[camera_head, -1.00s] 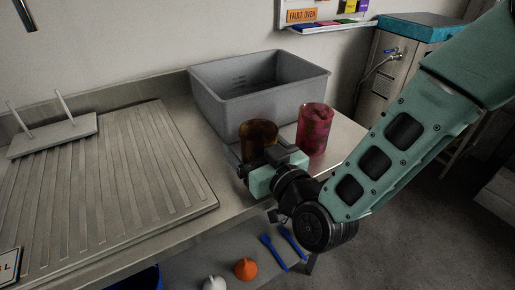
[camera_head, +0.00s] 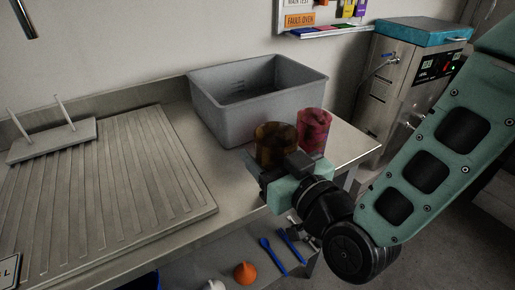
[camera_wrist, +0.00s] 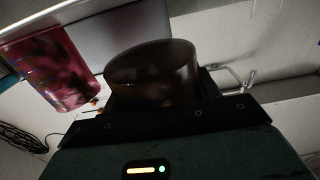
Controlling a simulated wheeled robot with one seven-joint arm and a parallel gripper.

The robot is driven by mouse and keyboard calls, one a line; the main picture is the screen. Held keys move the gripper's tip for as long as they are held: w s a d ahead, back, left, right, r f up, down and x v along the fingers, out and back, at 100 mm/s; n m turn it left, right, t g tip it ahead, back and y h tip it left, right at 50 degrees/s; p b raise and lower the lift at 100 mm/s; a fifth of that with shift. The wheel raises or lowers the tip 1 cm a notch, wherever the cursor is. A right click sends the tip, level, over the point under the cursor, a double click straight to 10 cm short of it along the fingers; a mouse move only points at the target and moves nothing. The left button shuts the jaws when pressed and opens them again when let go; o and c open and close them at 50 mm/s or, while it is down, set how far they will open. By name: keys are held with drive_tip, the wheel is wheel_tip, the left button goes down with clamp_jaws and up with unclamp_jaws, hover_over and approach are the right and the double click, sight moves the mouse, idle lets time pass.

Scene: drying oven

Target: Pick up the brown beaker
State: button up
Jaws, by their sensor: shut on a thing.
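The brown beaker (camera_head: 274,143) is dark amber and see-through. It stands about upright at the end of my gripper (camera_head: 268,166), in front of the grey bin's right front corner in the head view. My gripper is shut on it. In the wrist view the brown beaker (camera_wrist: 155,72) fills the middle, held between the dark jaws (camera_wrist: 160,104). Its lower part is hidden behind the gripper. I cannot tell exactly how far it is above the bench.
A red beaker (camera_head: 314,129) stands just right of the brown one; it shows at left in the wrist view (camera_wrist: 57,68). A grey bin (camera_head: 222,122) stands behind. A ribbed drainboard (camera_head: 110,200) lies at left. A steel oven (camera_head: 408,80) stands at back right.

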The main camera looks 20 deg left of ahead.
sight(284, 152)
drive_tip(key=s+d+r, duration=0.1)
drive_tip(key=s+d+r+p, duration=0.1)
drive_tip(key=shift+s+d+r, duration=0.15)
drive_tip(key=shift+d, duration=0.2)
drive_tip(key=shift+p, duration=0.65)
drive_tip(key=shift+d+r+p, duration=0.15)
drive_tip(key=shift+r+p, duration=0.1)
drive_tip(key=shift+p, duration=0.9)
drive_tip(key=p, duration=0.4)
drive_tip(key=shift+s+d+r+p, duration=0.35)
drive_tip(key=shift+d, duration=0.05)
drive_tip(key=shift+r+p+v, duration=0.2)
drive_tip(key=shift+p+v, duration=0.65)
drive_tip(key=shift+p, duration=0.45)
drive_tip(key=shift+r+p+v, duration=0.2)
drive_tip(key=shift+p+v, duration=0.7)
drive_tip(key=shift+p, duration=0.4)
